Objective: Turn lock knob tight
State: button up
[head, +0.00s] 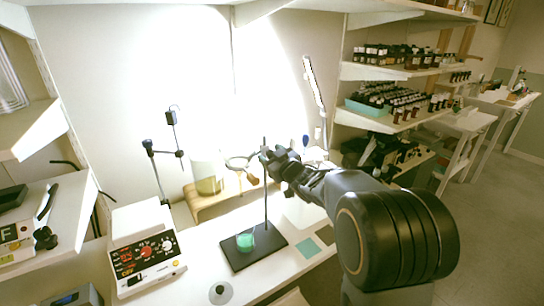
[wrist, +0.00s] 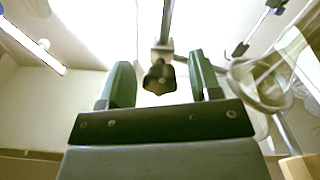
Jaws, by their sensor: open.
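The dark lobed lock knob (wrist: 160,78) shows in the wrist view, on a clamp at the metal rod (wrist: 166,22). My gripper (wrist: 162,75) is open. One green finger is on each side of the knob, with a visible gap on both sides. I cannot tell how deep the knob sits between the fingers. In the head view my gripper (head: 278,160) is at the upper part of the stand rod (head: 266,205), and the knob is hard to make out there. The support ring (head: 238,163) sticks out left of the rod; it also shows in the wrist view (wrist: 262,88).
The stand's dark base (head: 270,255) carries a green vessel (head: 244,242). A device with red displays (head: 143,250) is at left. Bottle shelves (head: 405,112) are at right.

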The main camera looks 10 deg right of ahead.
jog(key=v, duration=1.4)
jog(key=shift+b, duration=0.45)
